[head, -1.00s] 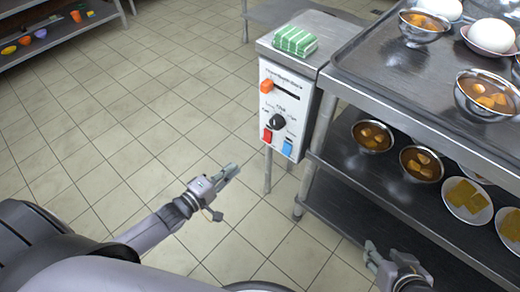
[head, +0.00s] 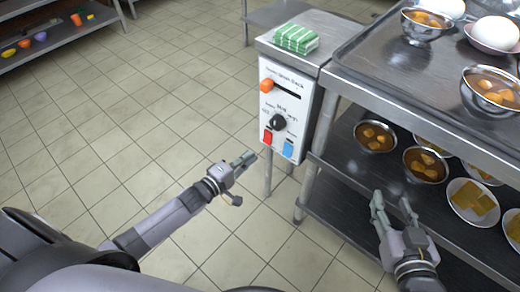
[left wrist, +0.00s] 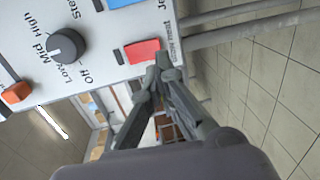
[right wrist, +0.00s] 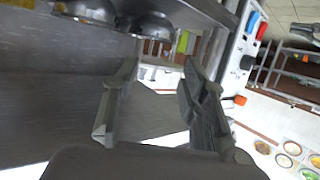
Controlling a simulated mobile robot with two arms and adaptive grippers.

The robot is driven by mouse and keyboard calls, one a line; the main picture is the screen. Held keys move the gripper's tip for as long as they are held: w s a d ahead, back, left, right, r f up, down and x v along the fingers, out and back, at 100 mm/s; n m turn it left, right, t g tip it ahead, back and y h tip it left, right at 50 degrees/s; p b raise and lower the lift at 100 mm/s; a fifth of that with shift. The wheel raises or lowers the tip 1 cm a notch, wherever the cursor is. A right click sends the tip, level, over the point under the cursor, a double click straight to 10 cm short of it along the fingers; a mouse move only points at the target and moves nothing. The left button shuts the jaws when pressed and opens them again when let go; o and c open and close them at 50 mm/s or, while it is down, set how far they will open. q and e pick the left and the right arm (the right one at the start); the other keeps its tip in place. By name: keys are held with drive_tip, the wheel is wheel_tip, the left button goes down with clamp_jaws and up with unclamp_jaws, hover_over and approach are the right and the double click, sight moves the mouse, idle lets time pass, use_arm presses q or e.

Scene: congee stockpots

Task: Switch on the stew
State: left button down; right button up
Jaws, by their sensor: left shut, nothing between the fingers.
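A white control panel (head: 300,105) has a red rocker switch (head: 267,137), a blue rocker switch (head: 288,147), a black dial (head: 278,122) and an orange slider (head: 266,86). My left gripper (head: 248,156) is shut and empty, just below and left of the red switch in the head view. In the left wrist view its tips (left wrist: 165,62) appear beside the red switch (left wrist: 142,50); I cannot tell whether they touch. The dial (left wrist: 67,46) has Low, Mid and High marks. The switch labels are too small to read surely. My right gripper (head: 393,204) is open and empty.
A steel rack (head: 345,82) with bowls of stew, eggs and plates stands right of the panel. A green-white packet (head: 296,39) lies on top of the panel unit. A shelf with coloured bowls (head: 60,35) is far left. Floor left of the panel is clear.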

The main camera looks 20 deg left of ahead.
sight(266, 143)
use_arm(q)
drive_tip(key=b+x, duration=0.2)
drive_tip(key=x, duration=0.3)
drive_tip(key=shift+w+d+f, duration=0.1)
drive_tip(key=shift+w, duration=0.2)
drive_tip(key=shift+w+d, duration=0.1)
drive_tip(key=shift+w, duration=0.1)
use_arm(e)
wheel_tip(266, 143, up, 10)
drive_tip(key=w+a+t+y, duration=0.1)
drive_tip(key=t+y, duration=0.1)
drive_tip(key=t, duration=0.4)
drive_tip(key=shift+w+a+r, duration=0.15)
drive_tip(key=shift+a, duration=0.25)
drive_tip(key=shift+r+t, duration=0.1)
drive_tip(key=shift+t, duration=0.2)
